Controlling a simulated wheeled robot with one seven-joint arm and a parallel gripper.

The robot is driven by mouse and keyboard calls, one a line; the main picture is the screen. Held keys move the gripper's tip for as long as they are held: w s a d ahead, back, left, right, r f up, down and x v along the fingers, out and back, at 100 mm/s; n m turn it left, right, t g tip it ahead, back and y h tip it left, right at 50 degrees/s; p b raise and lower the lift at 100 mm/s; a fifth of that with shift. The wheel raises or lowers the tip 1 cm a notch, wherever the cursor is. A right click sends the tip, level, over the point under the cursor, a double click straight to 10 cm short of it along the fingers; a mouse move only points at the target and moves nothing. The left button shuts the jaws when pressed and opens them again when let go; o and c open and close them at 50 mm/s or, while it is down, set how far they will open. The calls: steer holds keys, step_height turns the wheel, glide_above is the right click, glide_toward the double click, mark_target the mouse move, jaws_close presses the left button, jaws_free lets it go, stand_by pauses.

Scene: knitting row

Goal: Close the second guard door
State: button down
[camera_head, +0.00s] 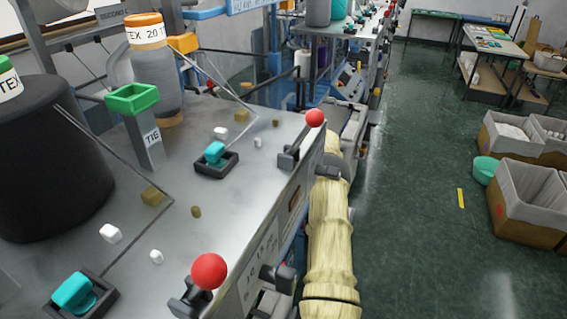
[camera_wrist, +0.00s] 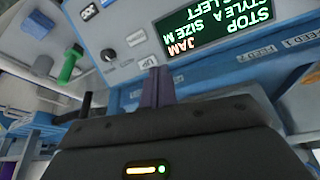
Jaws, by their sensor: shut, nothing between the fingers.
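My gripper (camera_wrist: 158,72) is shut and empty in the wrist view, its two dark fingers together. The fingertips are in front of a machine's control panel (camera_wrist: 128,35); I cannot tell whether they touch it. The panel's screen (camera_wrist: 215,28) appears upside down and reads STOP, STYLE A SIZE M, LEFT and JAM. I cannot make out the second guard door for certain in either view, nor whether it is open or shut. My gripper cannot be made out in the head view.
A grey machine top (camera_head: 235,190) fills the left of the head view. It carries a dark cone (camera_head: 45,165), a grey bottle-like cone (camera_head: 155,85) and red-ball levers (camera_head: 209,271). The green aisle floor (camera_head: 420,170) is open up to lined bins (camera_head: 530,205) at right.

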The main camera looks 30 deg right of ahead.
steer(key=s+f+b+v, duration=0.1)
steer(key=b+v, duration=0.3)
steer(key=v, duration=0.7)
steer(key=w+d+f+m+t+h+b, duration=0.1)
steer(key=w+d+f+m+t+h, duration=0.2)
steer(key=f+m, duration=0.5)
steer(key=w+d+f+m+t+h+b, duration=0.1)
steer(key=w+d+f+m+h, duration=0.1)
steer(key=d+f+m+h, duration=0.5)
steer(key=s+a+r+m+t+y+b, duration=0.1)
steer(key=s+a+m+t, duration=0.2)
steer(key=s+m+t, duration=0.3)
steer(key=m+t, duration=0.2)
steer(key=m, duration=0.3)
steer(key=shift+s+a+r+m+b, duration=0.2)
steer(key=shift+s+r+m+b, duration=0.05)
steer(key=shift+s+m+b, duration=0.1)
